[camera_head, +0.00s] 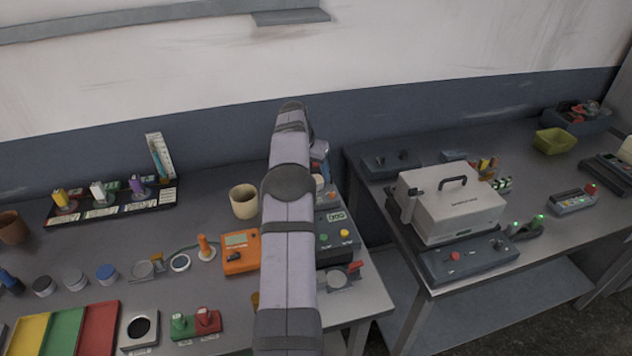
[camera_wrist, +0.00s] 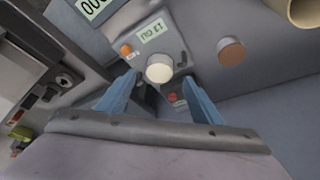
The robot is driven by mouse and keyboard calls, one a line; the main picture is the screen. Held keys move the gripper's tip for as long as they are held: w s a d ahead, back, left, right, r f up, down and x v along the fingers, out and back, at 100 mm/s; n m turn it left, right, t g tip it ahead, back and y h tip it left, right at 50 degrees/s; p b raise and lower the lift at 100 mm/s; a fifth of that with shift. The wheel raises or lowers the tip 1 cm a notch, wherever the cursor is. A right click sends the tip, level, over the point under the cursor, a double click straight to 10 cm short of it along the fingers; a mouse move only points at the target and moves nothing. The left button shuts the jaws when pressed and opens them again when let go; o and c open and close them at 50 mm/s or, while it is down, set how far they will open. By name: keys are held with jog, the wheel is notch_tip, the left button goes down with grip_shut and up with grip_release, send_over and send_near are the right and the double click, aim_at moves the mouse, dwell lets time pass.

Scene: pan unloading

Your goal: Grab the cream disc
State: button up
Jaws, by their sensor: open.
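My gripper (camera_wrist: 158,80) is open, with one blue finger on each side of the picture and the disc between and just beyond the fingertips. The disc looks untouched, and the fingers hold nothing. In the head view my arm covers most of this spot.
A brown disc (camera_wrist: 231,50) lies to the right of the cream one in the wrist view. A beige cup (camera_head: 244,201) and an orange meter (camera_head: 240,252) stand left of my arm. A dark device (camera_head: 337,238) is at its right. A second table (camera_head: 520,150) stands farther right.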

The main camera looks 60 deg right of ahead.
jog(key=shift+p+x, duration=1.4)
jog(key=shift+x, duration=0.25)
jog(key=shift+p+x, duration=0.3)
jog(key=shift+x, duration=0.6)
jog(key=c, duration=1.3)
jog(key=shift+c, duration=0.2)
jog(key=shift+r, duration=0.15)
jog(key=shift+r+b, duration=0.45)
jog(key=shift+r, duration=0.1)
notch_tip(320, 180, up, 9)
jog(key=p, duration=0.1)
jog(key=shift+f+p, duration=0.15)
jog(key=shift+p, duration=0.2)
